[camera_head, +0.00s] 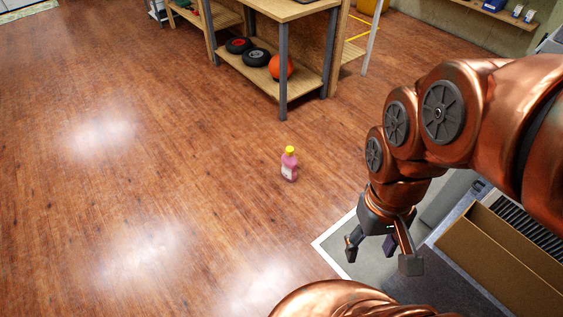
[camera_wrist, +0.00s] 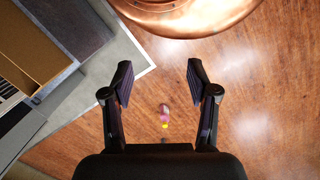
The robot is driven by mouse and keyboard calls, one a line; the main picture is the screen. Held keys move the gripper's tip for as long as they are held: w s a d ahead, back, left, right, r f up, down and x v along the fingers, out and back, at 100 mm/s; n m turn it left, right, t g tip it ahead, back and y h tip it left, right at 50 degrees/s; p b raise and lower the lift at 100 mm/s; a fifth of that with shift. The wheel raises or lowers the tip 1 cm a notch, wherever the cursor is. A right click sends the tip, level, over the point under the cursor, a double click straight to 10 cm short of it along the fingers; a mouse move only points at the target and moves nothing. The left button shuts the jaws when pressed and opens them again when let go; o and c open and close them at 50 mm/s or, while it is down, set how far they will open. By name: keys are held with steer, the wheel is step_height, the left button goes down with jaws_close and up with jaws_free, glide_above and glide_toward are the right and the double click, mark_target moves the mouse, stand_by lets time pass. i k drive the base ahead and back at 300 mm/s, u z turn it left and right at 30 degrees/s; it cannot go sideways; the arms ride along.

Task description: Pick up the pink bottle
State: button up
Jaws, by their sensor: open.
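The pink bottle (camera_head: 289,168) with a yellow cap stands upright on the wooden floor in the head view, left of my gripper and apart from it. My gripper (camera_head: 383,254) points down, open and empty. In the wrist view the bottle (camera_wrist: 165,113) looks small and far below, framed between the two open fingers of my gripper (camera_wrist: 159,82). Its lower side in that picture comes close to the dark gripper body, but nothing touches it.
A wooden workbench (camera_head: 283,75) stands behind the bottle, with two black wheels (camera_head: 247,51) and an orange ball (camera_head: 281,67) on its lower shelf. A cardboard-coloured box (camera_head: 497,262) lies at the lower right. The floor left of the bottle is clear.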

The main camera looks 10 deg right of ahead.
mark_target(290, 162)
steer(key=u, duration=0.65)
steer(key=i, duration=2.1)
steer(key=z, duration=0.6)
